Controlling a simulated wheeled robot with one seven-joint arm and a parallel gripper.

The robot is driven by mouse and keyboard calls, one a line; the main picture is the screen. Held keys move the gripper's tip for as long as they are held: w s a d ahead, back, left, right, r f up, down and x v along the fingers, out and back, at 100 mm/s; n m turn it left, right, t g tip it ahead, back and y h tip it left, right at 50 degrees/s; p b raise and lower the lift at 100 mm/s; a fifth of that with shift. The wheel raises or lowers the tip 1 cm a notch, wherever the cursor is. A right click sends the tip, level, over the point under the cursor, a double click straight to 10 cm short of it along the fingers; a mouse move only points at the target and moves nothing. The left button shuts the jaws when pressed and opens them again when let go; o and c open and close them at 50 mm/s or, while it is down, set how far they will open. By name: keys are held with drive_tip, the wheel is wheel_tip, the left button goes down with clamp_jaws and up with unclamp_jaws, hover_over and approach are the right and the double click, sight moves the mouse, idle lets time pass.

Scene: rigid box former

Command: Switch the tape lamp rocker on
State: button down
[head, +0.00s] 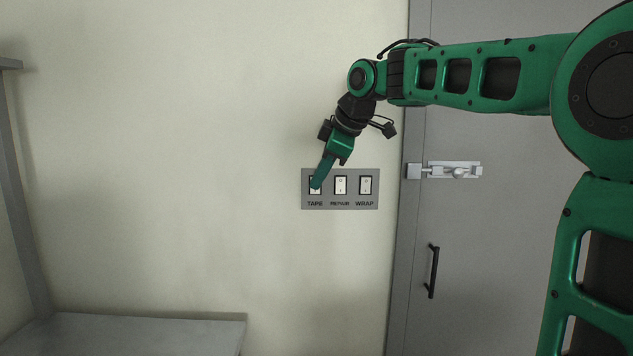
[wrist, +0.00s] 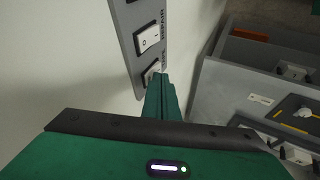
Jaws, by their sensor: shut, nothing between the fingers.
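A grey switch panel (head: 328,173) on the wall holds three white rockers, labelled TAPE, REPAIR and WRAP. The TAPE rocker (head: 315,192) is the leftmost and partly hidden behind my green gripper (head: 316,186). My gripper is shut and empty, its fingertips at the TAPE rocker; I cannot tell whether they touch it. In the wrist view the closed fingers (wrist: 160,82) overlap the edge of the TAPE rocker (wrist: 150,74), with the REPAIR rocker (wrist: 149,38) beyond it. The TAPE rocker's position cannot be made out.
The REPAIR rocker (head: 340,185) and WRAP rocker (head: 365,185) sit close to the right. A grey door (head: 510,230) with a latch (head: 455,171) and black handle (head: 433,272) stands right of the panel. A grey shelf (head: 140,335) is low at the left.

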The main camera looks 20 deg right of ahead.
drive_tip(key=s+r, duration=0.8)
drive_tip(key=s, duration=0.1)
drive_tip(key=shift+d+r, duration=0.3)
drive_tip(key=shift+s+f, duration=0.1)
drive_tip(key=shift+f, duration=0.65)
